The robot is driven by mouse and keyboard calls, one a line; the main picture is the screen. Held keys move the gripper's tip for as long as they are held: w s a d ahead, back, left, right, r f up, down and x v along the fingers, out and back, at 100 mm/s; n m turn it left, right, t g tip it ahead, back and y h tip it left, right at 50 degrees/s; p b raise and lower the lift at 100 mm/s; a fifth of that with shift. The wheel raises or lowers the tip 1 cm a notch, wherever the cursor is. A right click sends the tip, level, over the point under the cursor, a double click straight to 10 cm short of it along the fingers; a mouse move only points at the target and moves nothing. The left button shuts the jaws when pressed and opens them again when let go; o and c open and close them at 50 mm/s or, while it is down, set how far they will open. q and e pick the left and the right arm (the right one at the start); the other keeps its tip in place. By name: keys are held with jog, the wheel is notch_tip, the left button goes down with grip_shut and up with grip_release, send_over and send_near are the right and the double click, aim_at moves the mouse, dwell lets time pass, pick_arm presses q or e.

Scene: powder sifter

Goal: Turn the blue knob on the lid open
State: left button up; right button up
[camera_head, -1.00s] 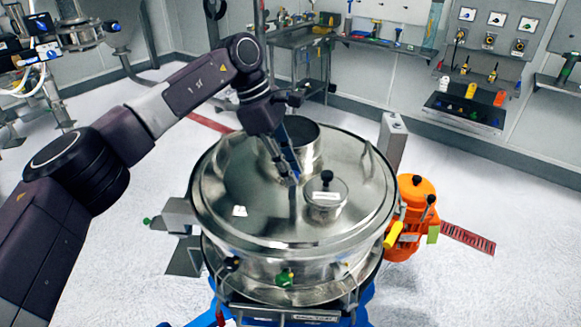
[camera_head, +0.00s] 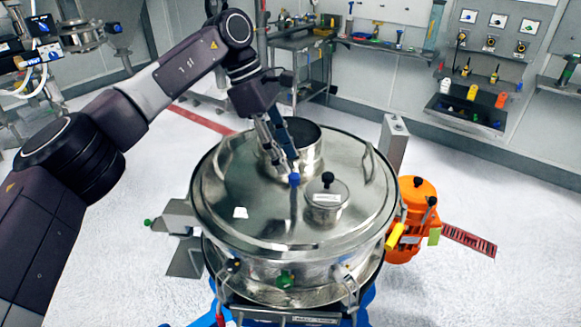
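The blue knob (camera_head: 294,179) stands up from the round steel lid (camera_head: 240,190) of the sifter, left of the small capped port. It shows below my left gripper's fingertips. My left gripper (camera_head: 285,161) points down above and slightly behind the knob, in front of the open steel collar. Its two fingers look apart with nothing between them. Whether a fingertip touches the knob is hard to tell. My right gripper is not in view.
A small capped port (camera_head: 326,198) with a black knob sits right of the blue knob. An open steel collar (camera_head: 308,150) rises behind. Loop handles stand at the lid's sides. An orange motor (camera_head: 410,220) is at the right. The lid's front left is clear.

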pick_arm(q)
jog(key=v, duration=0.7)
jog(key=shift+r, duration=0.3)
jog(key=shift+a, duration=0.15)
